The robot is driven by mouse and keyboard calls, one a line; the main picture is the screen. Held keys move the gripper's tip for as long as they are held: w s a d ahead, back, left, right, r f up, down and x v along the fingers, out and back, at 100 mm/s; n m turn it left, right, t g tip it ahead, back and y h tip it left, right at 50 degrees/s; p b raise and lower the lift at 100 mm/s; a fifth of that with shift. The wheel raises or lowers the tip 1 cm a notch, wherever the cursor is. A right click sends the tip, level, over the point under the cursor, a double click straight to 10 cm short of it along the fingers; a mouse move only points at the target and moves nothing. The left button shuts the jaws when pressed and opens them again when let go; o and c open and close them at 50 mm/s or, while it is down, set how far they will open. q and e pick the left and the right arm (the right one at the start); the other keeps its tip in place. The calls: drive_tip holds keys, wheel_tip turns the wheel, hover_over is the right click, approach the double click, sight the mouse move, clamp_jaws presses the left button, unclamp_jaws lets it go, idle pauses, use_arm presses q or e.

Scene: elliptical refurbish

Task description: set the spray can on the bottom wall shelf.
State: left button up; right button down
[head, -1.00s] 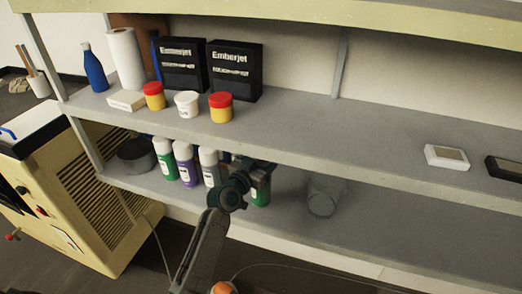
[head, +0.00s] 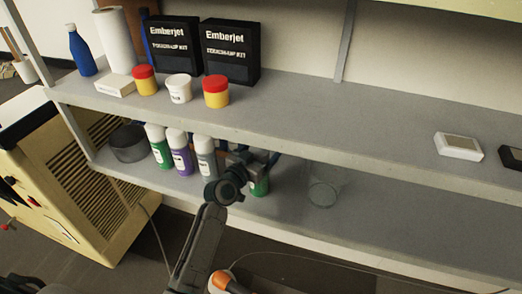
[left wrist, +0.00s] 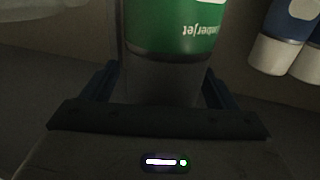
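The green spray can (head: 259,185) stands upright, or nearly so, at the bottom wall shelf (head: 275,209), to the right of a row of similar cans. I cannot tell whether its base touches the shelf. My left gripper (head: 256,158) is at the can, and its wrist hides part of it. In the left wrist view the green can (left wrist: 172,30) with its dark band sits between the two fingers (left wrist: 160,84), which appear closed against its sides. My right gripper is not in view.
Purple (head: 179,153), grey (head: 206,157) and another green can (head: 158,147) stand left of the gripper. A clear glass jar (head: 324,186) stands to the right. The upper shelf (head: 330,108) hangs above. The lower shelf's right part is clear.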

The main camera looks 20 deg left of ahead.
use_arm(q)
drive_tip(key=shift+w+f, duration=0.1)
drive_tip(key=shift+w, duration=0.05)
drive_tip(key=shift+s+a+f, duration=0.1)
drive_tip(key=shift+s, duration=0.1)
drive_tip(key=b+v, duration=0.2)
drive_tip(key=v, duration=0.9)
drive_tip(key=shift+s, duration=0.3)
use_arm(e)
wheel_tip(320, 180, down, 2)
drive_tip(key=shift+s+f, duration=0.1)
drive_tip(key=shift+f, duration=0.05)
